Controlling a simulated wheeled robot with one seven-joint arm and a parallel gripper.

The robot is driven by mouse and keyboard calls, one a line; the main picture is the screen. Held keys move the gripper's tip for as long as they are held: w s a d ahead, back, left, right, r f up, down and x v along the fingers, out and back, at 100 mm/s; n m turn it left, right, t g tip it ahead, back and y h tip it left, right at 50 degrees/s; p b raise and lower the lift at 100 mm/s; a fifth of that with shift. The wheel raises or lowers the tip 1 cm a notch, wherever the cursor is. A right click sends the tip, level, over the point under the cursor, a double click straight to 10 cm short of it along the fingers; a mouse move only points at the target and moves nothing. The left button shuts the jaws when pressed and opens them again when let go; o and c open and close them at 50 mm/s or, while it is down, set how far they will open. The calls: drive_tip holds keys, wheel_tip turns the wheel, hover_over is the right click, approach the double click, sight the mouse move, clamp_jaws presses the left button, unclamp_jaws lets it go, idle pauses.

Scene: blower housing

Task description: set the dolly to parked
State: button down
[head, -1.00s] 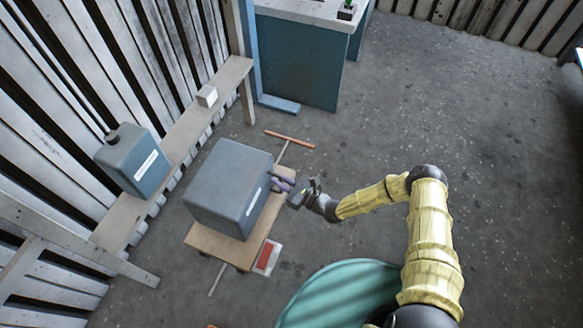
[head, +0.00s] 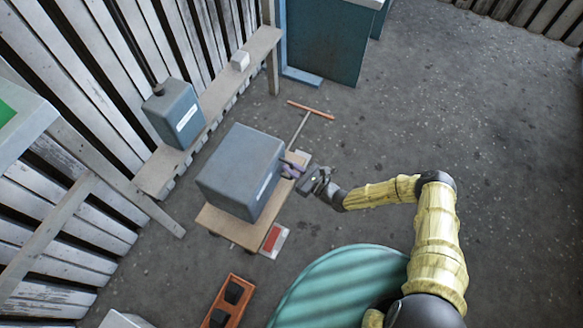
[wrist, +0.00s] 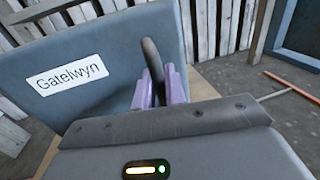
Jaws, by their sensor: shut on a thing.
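The dolly is a low tan board (head: 220,226) on the floor, with a large grey box (head: 240,165) on it. A label reading "Gatelwyn" (wrist: 70,70) is on the box in the wrist view. My gripper (head: 292,168) is at the box's right side. In the wrist view, its purple fingers (wrist: 160,88) are shut on a dark curved handle (wrist: 152,58) in front of the box face. Where the handle is fixed is hidden. A red-and-white plate (head: 272,240) shows at the dolly's near right corner. The wheels are mostly hidden.
An orange tray (head: 229,298) is in front. Floor to the right is clear.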

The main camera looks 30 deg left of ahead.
drive_tip(key=shift+s+f, duration=0.2)
drive_tip(key=shift+s, duration=0.3)
drive_tip(key=c, duration=1.6)
unclamp_jaws()
drive_tip(key=shift+o, duration=0.3)
drive_tip(key=shift+w, duration=0.1)
drive_tip(key=shift+w+r, duration=0.15)
